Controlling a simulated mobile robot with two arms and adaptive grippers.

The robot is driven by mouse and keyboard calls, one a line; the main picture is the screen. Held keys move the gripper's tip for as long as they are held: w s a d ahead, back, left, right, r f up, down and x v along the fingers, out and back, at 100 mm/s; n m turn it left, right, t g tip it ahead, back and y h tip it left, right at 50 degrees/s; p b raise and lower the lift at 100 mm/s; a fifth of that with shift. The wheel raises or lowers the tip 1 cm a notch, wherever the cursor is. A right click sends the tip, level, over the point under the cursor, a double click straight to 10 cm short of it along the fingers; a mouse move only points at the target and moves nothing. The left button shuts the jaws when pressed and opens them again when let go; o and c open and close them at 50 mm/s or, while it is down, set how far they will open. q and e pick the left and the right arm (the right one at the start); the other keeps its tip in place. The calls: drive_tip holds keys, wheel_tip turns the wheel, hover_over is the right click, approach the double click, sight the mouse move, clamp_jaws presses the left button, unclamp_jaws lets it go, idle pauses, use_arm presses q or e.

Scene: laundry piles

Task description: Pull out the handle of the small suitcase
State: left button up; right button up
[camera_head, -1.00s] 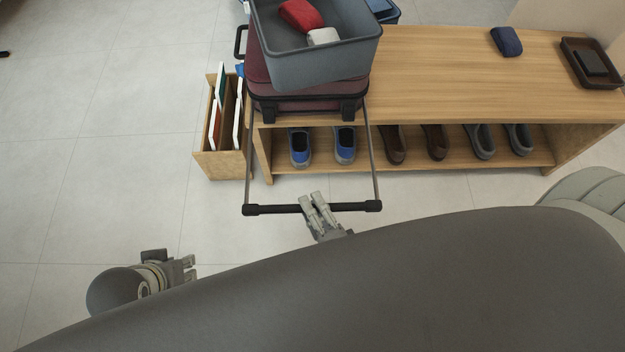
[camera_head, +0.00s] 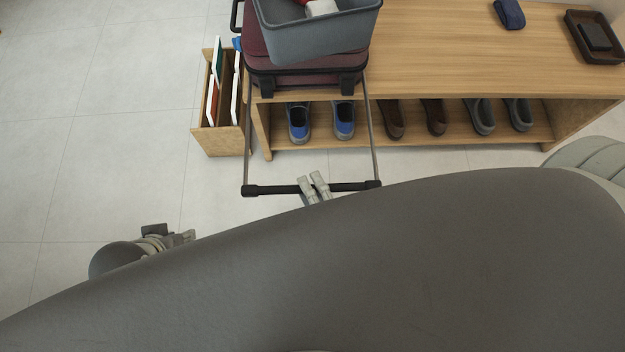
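The small suitcase (camera_head: 305,82) is dark red with black trim and lies on the wooden bench, with a grey bin on top of it. Its pull handle is out: two thin metal rods run toward me from the suitcase to a black grip bar (camera_head: 275,189). My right gripper (camera_head: 312,181) is at the middle of this bar, its two fingers close together and shut on it; my own body hides the rest of that arm. My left gripper (camera_head: 189,236) is low at the left, away from the handle, partly hidden, and its finger gap is unclear.
The grey bin (camera_head: 320,40) holds a red and a white item. The wooden bench (camera_head: 450,60) has several shoes on its lower shelf. A wooden box (camera_head: 222,140) with upright panels stands left of the bench. The tiled floor at left is clear.

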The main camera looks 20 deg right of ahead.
drive_tip(key=v, duration=1.2)
drive_tip(key=shift+f, duration=0.15)
